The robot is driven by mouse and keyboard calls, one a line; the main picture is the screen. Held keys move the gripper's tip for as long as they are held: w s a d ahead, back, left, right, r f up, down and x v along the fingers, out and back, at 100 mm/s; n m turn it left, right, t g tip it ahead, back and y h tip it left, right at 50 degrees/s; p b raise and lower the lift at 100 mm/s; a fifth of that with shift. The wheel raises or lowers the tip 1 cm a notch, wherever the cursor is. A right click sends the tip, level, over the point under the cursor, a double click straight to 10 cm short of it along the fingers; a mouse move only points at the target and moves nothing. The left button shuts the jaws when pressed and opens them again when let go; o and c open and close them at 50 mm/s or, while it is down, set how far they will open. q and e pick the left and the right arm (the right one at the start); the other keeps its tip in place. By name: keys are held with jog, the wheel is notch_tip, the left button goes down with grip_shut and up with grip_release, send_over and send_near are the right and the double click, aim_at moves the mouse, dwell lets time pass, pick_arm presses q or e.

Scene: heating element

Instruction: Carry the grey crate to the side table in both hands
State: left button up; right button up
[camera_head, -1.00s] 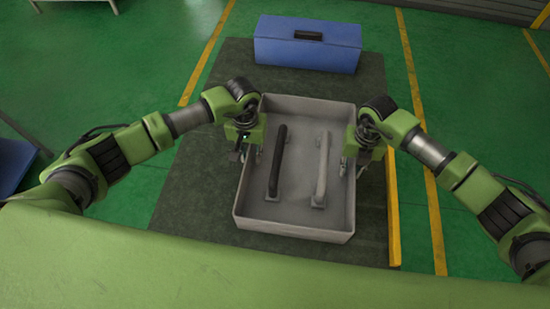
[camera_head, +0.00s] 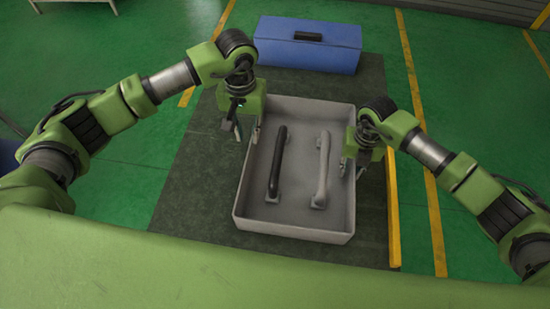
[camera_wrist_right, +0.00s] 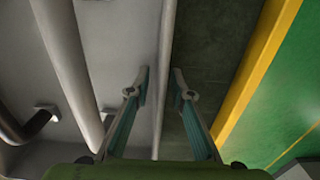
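The grey crate (camera_head: 295,237) sits on a dark surface (camera_head: 180,200). It is open-topped, with a black handle-shaped bar (camera_head: 278,160) and a grey one (camera_head: 322,168) lying inside. My left gripper (camera_head: 242,130) is at the crate's left wall, towards the far end. Its fingers look apart, and whether the wall is between them is unclear. My right gripper (camera_head: 351,165) is at the right wall. In the right wrist view its open fingers (camera_wrist_right: 161,85) are on either side of the crate wall (camera_wrist_right: 164,50), with gaps showing.
A blue toolbox (camera_head: 306,45) with a black handle stands just beyond the crate. A yellow edge (camera_head: 393,215) runs along the right side of the dark surface. Green floor with yellow lines lies around. A blue object (camera_head: 8,155) shows partly at the left edge.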

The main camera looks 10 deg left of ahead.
pick_arm(q)
jog(key=shift+r, duration=0.1)
pick_arm(e)
notch_tip(320, 180, up, 12)
dwell(0.4)
dwell(0.4)
